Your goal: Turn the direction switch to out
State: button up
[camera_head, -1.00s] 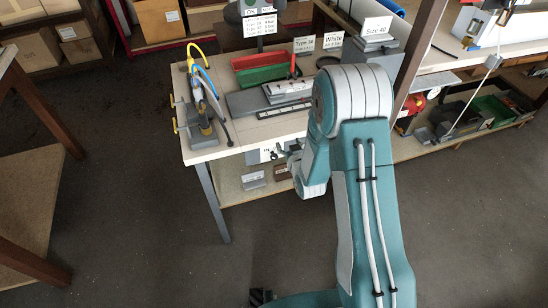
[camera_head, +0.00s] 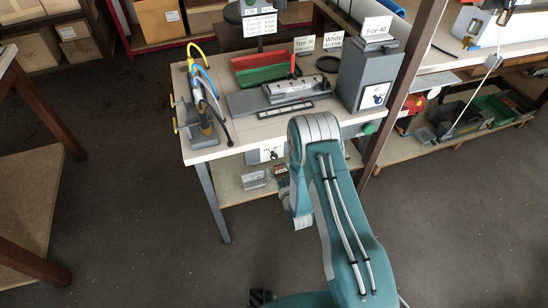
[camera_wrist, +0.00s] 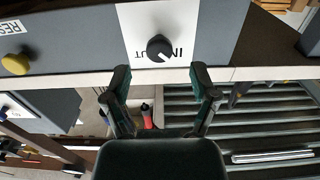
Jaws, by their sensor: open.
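The direction switch is a round black knob (camera_wrist: 159,48) on a white plate (camera_wrist: 133,20) with upside-down lettering that reads IN and OUT. A small pale mark shows at its lower edge; I cannot tell for sure which word it points to. My gripper (camera_wrist: 161,74) is open, with one fingertip to the lower left of the knob and one to the lower right. In the picture the knob lies just beyond the gap between the fingertips, and I see no contact. In the head view my arm hides most of the gripper.
A yellow button (camera_wrist: 16,64) beside a RESET label sits left of the switch on the same grey panel (camera_wrist: 75,38). In the head view, the bench (camera_head: 225,146) carries a grey box (camera_head: 366,72), red and green bins (camera_head: 265,70) and a hose fixture (camera_head: 203,110).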

aim_at(275, 159)
jog(key=x, duration=0.5)
jog(key=shift+w, duration=0.2)
grip_shut()
